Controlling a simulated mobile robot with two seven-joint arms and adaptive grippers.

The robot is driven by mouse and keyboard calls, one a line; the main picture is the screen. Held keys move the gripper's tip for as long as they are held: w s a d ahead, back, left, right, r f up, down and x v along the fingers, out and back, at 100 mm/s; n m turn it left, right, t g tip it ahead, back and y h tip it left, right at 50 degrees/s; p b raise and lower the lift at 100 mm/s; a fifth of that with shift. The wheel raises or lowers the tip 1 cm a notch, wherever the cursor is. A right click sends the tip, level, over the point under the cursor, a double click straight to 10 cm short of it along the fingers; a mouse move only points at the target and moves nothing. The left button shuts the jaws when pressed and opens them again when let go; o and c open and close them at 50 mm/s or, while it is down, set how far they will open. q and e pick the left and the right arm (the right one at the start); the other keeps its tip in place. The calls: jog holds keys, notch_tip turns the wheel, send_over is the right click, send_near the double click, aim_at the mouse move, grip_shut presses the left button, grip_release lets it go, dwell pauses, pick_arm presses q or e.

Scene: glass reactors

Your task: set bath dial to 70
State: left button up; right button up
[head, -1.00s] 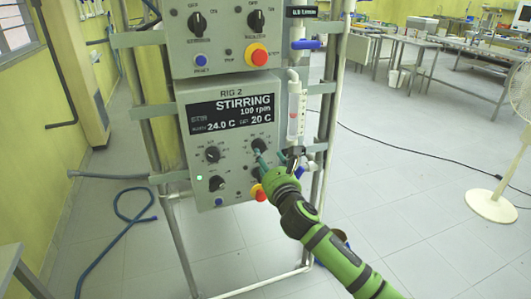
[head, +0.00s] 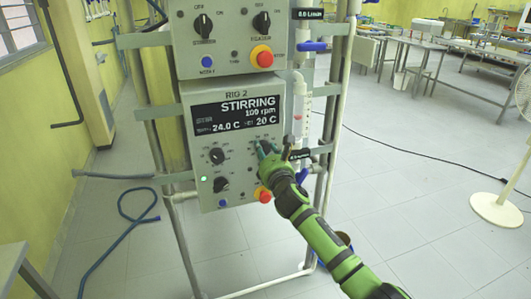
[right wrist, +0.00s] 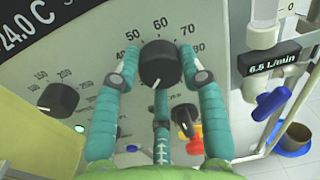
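The bath dial (right wrist: 160,65) is a round black knob on the grey panel, with printed marks from 40 to 80 around it in the right wrist view. A pale line shows on its lower part. My right gripper (right wrist: 159,57) has its teal fingers on both sides of the knob, their tips close against its edges, and a third finger below. In the head view my right gripper (head: 267,150) covers most of the dial. The panel display (head: 235,113) reads STIRRING, 100 rpm, 24.0 C and 20 C. My left gripper is not in view.
Another black knob (right wrist: 58,99) is left of the dial. A red and yellow button (head: 263,195) sits below my right gripper. A blue-handled valve (right wrist: 271,103) and a 6.5 L/min readout (right wrist: 267,63) are close on the right. The floor right of the rig is mostly clear.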

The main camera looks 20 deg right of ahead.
jog(key=shift+f, duration=0.15)
jog(key=shift+c, duration=0.8)
jog(key=shift+m, duration=0.4)
